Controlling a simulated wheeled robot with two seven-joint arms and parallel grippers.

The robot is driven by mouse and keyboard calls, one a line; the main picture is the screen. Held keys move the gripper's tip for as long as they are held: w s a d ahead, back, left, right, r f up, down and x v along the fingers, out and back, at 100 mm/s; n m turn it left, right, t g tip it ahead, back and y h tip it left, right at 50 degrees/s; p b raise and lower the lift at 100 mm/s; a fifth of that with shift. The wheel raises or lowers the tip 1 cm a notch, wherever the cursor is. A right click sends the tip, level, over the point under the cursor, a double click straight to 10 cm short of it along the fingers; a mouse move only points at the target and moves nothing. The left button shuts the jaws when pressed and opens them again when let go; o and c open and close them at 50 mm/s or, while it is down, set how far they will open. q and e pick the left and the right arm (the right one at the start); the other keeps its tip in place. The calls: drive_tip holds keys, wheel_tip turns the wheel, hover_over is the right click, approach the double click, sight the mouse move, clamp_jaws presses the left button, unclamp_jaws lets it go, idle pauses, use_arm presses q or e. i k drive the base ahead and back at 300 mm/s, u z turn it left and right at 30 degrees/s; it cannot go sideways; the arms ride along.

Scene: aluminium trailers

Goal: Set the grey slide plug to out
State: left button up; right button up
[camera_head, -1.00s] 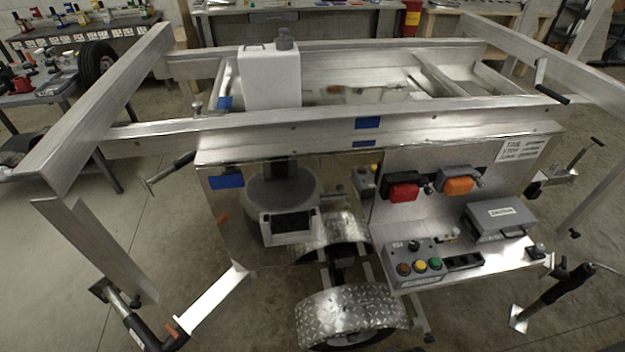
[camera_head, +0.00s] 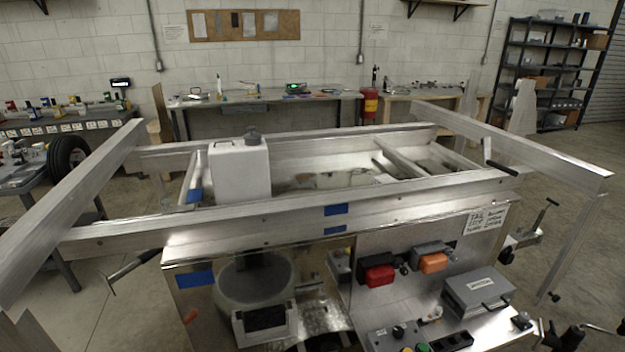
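I cannot clearly pick out the grey slide plug at this size. A panel (camera_head: 385,300) on the trailer's near side carries several fittings. A red block (camera_head: 380,275) and an orange block (camera_head: 433,263) sit in grey housings on its upright face. A small grey box (camera_head: 340,264) is at the panel's left edge. A grey labelled case (camera_head: 478,291) rests on the panel's shelf. A grey button box (camera_head: 396,336) and a dark slotted strip (camera_head: 453,342) sit at the bottom, partly cut off by the frame. I do not make out either gripper.
The aluminium trailer frame (camera_head: 300,222) spans the view, its side rails reaching towards me. A white box (camera_head: 239,170) stands on it. A round grey unit (camera_head: 256,285) is left of the panel. Workbenches and shelving (camera_head: 545,75) line the back. Floor shows at both sides.

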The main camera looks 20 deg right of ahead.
sight(454, 258)
drive_tip(key=z, duration=1.4)
